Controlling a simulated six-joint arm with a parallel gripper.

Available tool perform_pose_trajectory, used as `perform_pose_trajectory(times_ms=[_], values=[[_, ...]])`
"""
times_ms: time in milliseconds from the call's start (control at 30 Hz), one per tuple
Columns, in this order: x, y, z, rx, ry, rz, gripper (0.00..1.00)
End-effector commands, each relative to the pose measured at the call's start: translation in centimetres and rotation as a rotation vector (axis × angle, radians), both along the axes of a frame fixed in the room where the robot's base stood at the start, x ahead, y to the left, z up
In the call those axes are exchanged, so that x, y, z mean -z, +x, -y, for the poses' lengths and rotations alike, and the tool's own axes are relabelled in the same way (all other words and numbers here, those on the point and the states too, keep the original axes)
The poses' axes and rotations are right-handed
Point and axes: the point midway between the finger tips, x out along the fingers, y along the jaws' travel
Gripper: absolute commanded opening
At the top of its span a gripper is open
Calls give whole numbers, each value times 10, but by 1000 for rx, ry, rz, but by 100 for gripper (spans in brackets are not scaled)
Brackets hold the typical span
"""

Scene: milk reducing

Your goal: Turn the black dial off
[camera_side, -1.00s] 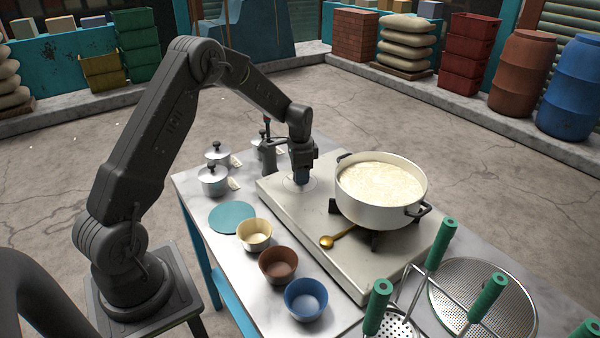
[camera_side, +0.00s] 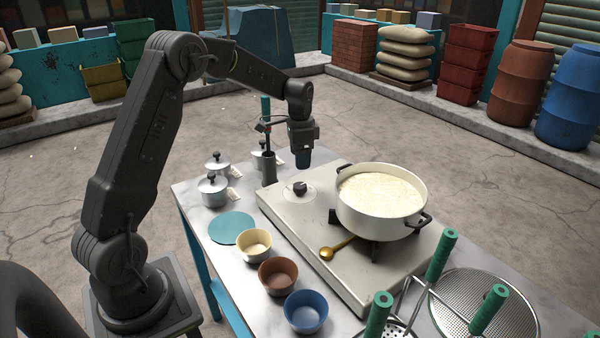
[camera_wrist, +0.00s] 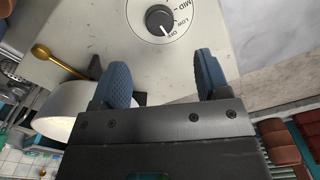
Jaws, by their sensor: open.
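The black dial (camera_side: 299,188) sits on the left part of the pale stove top (camera_side: 330,262), inside a light round marking plate. In the wrist view the dial (camera_wrist: 160,19) has a white pointer line aimed at the OFF mark, beside LOW and MID. My gripper (camera_side: 303,160) is raised above the stove, up and slightly right of the dial, touching nothing. In the wrist view its two blue fingers (camera_wrist: 160,75) are apart with nothing between them. The white pot (camera_side: 381,205) of milk stands on the burner right of the dial.
A gold spoon (camera_side: 338,248) lies on the stove in front of the pot. Yellow (camera_side: 254,244), brown (camera_side: 278,276) and blue bowls (camera_side: 306,306) line the front left. Lidded small pots (camera_side: 213,190) and a dark holder (camera_side: 269,168) stand at the back left.

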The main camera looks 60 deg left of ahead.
Motion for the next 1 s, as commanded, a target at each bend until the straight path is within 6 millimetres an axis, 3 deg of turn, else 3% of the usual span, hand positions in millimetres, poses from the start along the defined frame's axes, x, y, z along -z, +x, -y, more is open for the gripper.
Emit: perform_pose_trajectory(times_ms=[100, 300, 733, 867, 1000], values=[[-22, 0, 0, 0, 1, 3, 69], [-42, 0, 0, 0, 0, 0, 69], [-48, -1, 2, -1, 2, 3, 69], [-68, -11, 21, -22, 13, 33, 69], [-106, -41, 61, -76, 30, 104, 69]])
